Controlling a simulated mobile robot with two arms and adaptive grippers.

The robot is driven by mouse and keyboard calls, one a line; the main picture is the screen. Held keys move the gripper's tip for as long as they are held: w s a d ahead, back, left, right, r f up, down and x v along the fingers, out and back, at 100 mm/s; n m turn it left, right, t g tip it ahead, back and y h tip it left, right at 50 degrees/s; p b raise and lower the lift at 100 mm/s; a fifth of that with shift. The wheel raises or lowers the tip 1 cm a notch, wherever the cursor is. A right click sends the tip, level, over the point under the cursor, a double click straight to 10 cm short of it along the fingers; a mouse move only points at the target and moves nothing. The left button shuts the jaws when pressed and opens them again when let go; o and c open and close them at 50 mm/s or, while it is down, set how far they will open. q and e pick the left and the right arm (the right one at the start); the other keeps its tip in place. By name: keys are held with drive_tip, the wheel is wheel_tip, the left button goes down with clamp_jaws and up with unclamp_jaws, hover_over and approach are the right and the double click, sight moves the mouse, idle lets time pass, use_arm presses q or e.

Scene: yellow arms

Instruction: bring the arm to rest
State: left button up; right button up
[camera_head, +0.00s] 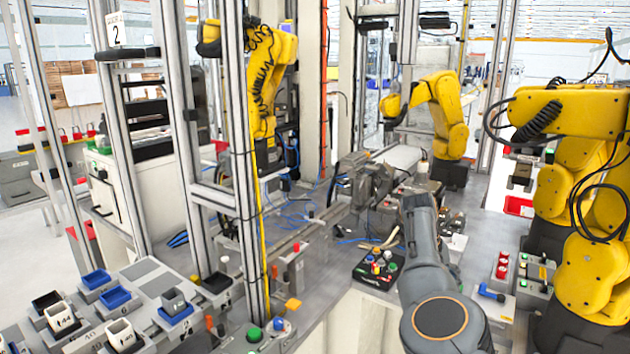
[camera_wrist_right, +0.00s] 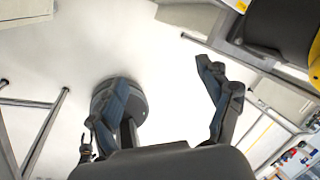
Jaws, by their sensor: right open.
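My right arm (camera_head: 425,250) is grey and enters the head view from the bottom, reaching up and away over the workbench. Its wrist and gripper end lies around the dark machinery in the middle of that view, where the fingers are hard to make out. In the right wrist view my right gripper (camera_wrist_right: 162,78) has its two dark fingers spread wide apart. Nothing is between them, only pale floor behind. My left gripper and left arm are not in the head view.
Yellow robot arms stand at the back left (camera_head: 262,85), back centre (camera_head: 447,115) and right (camera_head: 590,270). A metal frame post (camera_head: 238,150) rises left of centre. A black button box (camera_head: 376,268) lies beside my arm. Blue bins (camera_head: 115,297) sit at lower left.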

drive_tip(key=s+d+f+n+t+h, duration=0.2)
drive_tip(key=d+f+n+t+h, duration=0.4)
drive_tip(key=d+f+h, duration=0.7)
drive_tip(key=s+a+f+n+t+y, duration=0.2)
drive_tip(key=s+f+n+t+y, duration=0.15)
drive_tip(key=f+n, duration=0.55)
drive_tip(key=s+a+f+n+t+y, duration=0.25)
drive_tip(key=f+n+y, duration=0.35)
drive_tip(key=f, duration=0.4)
drive_tip(key=s+a+f+n+g+y, duration=0.25)
drive_tip(key=s+a+f+n, duration=0.25)
drive_tip(key=s+f, duration=0.55)
drive_tip(key=s+a+f+n+g+y, duration=0.1)
drive_tip(key=s+a+f+n+y, duration=0.4)
drive_tip(key=s+f, duration=0.55)
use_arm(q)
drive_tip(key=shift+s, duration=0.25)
use_arm(e)
drive_tip(key=s+a+f+n+g, duration=0.1)
drive_tip(key=s+f+n+g, duration=0.2)
drive_tip(key=s, duration=1.3)
drive_tip(key=s+a+f+n+g, duration=0.1)
drive_tip(key=s+f+n+g, duration=0.2)
drive_tip(key=s, duration=1.3)
drive_tip(key=shift+a+f+g, duration=0.25)
drive_tip(key=shift+f+g, duration=0.5)
drive_tip(key=shift+f, duration=0.2)
